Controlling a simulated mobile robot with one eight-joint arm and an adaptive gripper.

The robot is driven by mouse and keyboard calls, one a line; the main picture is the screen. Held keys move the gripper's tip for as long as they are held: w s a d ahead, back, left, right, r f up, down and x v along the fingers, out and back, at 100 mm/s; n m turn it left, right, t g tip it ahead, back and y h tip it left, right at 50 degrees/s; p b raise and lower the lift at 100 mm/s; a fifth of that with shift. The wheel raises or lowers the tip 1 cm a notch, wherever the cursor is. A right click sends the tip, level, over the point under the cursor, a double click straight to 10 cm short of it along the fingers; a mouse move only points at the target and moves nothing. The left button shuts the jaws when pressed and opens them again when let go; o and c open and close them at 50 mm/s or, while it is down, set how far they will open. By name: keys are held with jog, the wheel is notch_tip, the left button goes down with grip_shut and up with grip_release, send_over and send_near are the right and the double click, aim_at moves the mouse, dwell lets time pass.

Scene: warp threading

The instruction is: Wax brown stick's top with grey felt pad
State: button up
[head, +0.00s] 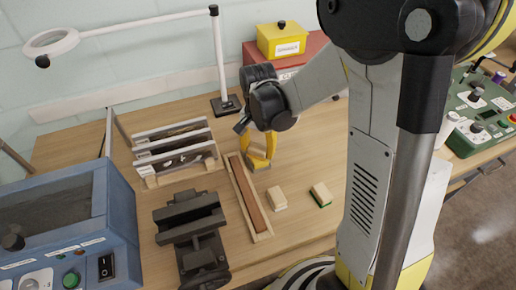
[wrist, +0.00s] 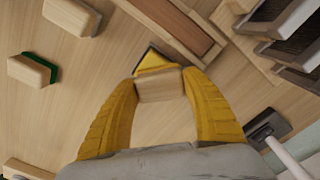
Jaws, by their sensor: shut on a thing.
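The brown stick (head: 248,196) lies flat in a light wooden frame on the table; part of it also shows at the top of the wrist view (wrist: 178,22). My gripper (head: 258,153) is just right of the stick's far end. In the wrist view, its yellow fingers (wrist: 162,84) are shut on a pale wooden block (wrist: 162,86). A yellow, dark-edged part shows beyond the block; its felt colour is unclear. A wooden block with a greyish underside (head: 277,199) rests on the table right of the stick; it shows in the wrist view too (wrist: 72,15).
A wooden block with a green underside (head: 321,195) lies further right. A dark vise (head: 190,228) stands left of the stick, with a rack of plates (head: 172,148) behind it. A blue machine (head: 75,225) fills the left. A lamp base (head: 226,105) and yellow box (head: 283,40) stand behind.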

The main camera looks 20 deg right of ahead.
aim_at(258, 147)
jog(key=shift+r+p, duration=2.45)
jog(key=shift+r, duration=1.05)
jog(key=shift+f, duration=0.1)
